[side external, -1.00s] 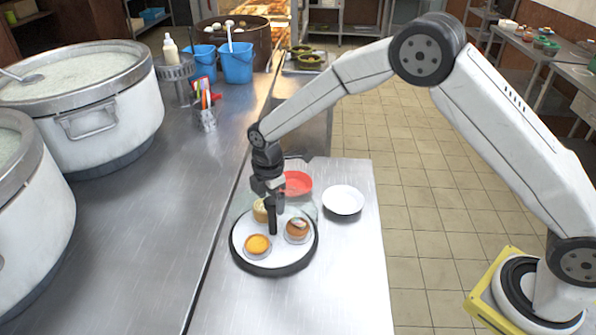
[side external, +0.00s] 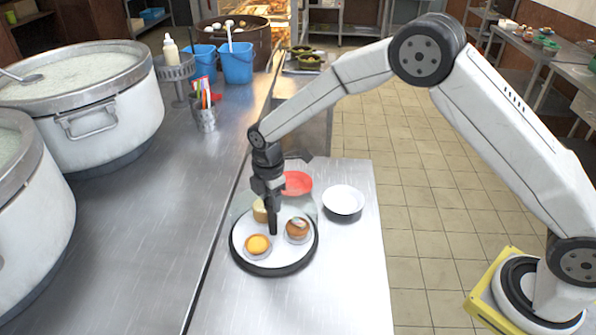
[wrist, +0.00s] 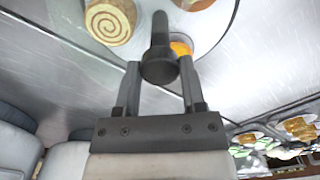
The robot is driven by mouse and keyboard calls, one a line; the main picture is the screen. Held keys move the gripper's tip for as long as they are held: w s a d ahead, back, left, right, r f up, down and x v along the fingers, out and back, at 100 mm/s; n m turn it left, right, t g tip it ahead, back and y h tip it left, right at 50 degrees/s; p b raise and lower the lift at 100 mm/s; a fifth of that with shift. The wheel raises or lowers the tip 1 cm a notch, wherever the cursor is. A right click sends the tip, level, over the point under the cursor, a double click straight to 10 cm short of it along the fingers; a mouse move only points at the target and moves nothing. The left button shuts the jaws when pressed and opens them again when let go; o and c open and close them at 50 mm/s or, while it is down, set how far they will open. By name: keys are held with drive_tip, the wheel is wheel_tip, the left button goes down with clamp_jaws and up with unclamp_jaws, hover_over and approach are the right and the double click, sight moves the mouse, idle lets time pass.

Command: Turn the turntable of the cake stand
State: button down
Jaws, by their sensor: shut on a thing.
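The cake stand's turntable (side external: 281,254) is a round white plate with a dark rim, on the steel counter. It also shows in the wrist view (wrist: 214,22). A dark upright post (wrist: 158,45) stands on it. My gripper (side external: 271,203) points down over the plate and is shut on the post, with one finger on each side in the wrist view (wrist: 159,68). A yellow tart (side external: 257,245), a brown pastry (side external: 297,229) and a pale roll cake (side external: 260,211) sit around the post. My gripper partly hides the roll cake in the side view.
A red dish (side external: 297,183) and a white bowl (side external: 343,200) stand just behind the turntable. A cup of colored utensils (side external: 205,117), blue buckets (side external: 237,64) and large stockpots (side external: 92,100) stand on the left counter. The counter's front is clear.

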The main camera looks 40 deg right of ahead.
drive_tip(key=shift+n, duration=9.6)
drive_tip(key=shift+r, duration=0.1)
drive_tip(key=shift+c, duration=0.8)
unclamp_jaws()
